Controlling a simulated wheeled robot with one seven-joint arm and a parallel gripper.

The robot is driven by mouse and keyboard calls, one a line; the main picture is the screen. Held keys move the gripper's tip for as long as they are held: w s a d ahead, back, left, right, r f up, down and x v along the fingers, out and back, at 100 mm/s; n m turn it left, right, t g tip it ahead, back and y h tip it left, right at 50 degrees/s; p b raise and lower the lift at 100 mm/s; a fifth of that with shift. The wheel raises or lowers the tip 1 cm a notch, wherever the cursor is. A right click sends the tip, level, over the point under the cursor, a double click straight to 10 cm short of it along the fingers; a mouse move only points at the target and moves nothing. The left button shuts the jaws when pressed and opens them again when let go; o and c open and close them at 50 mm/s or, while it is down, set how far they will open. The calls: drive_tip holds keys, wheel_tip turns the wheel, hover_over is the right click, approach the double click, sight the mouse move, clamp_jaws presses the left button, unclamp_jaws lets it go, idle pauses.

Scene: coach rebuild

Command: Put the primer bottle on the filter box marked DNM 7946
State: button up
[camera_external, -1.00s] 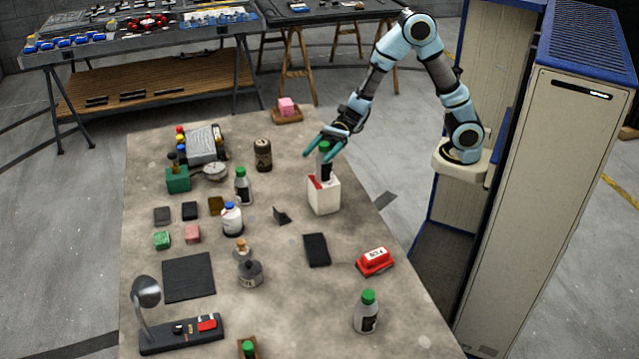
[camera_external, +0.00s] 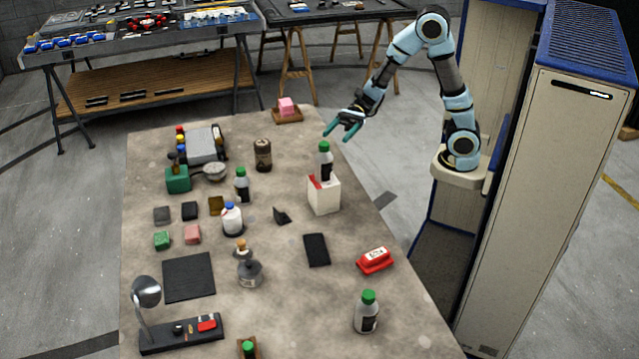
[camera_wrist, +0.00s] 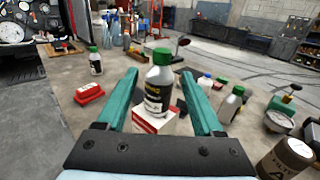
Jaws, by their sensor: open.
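A bottle with a green cap and a dark label (camera_external: 324,163) stands upright on a white box with a red patch (camera_external: 324,196). The bottle (camera_wrist: 158,84) and the box (camera_wrist: 155,120) also show in the wrist view, between and beyond my fingers. The marking on the box is too small to read. My gripper (camera_external: 342,127) is open and empty, above and behind the bottle, apart from it. In the wrist view my gripper's teal fingers (camera_wrist: 162,100) are spread wide. Similar green-capped bottles stand at the table's front right (camera_external: 367,312) and left of the box (camera_external: 242,185).
A red block with a white label (camera_external: 375,261) and a black pad (camera_external: 316,250) lie in front of the box. A brown jar (camera_external: 263,155) stands to its left. A lamp (camera_external: 147,293) is at front left. The table's right edge runs close beside the box.

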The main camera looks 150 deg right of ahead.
drive_tip(key=w+a+f+n+g+y, duration=0.2)
drive_tip(key=a+f+n+y, duration=0.1)
drive_tip(key=a, duration=0.3)
drive_tip(key=w+a+f+n+g+y, duration=0.2)
drive_tip(key=a+n+y, duration=0.1)
drive_tip(key=a, duration=0.3)
drive_tip(key=s+a+f+n+g+h, duration=0.1)
drive_tip(key=a+f+n+g, duration=0.3)
drive_tip(key=n, duration=0.5)
drive_tip(key=s+a+f+n+g+h, duration=0.1)
drive_tip(key=a+f+n+g+h, duration=0.2)
drive_tip(key=a+n, duration=0.5)
drive_tip(key=a+f+n+g+h, duration=0.2)
drive_tip(key=a+f+n+g, duration=0.3)
drive_tip(key=n, duration=0.7)
drive_tip(key=shift+s+a, duration=0.4)
drive_tip(key=shift+a, duration=0.2)
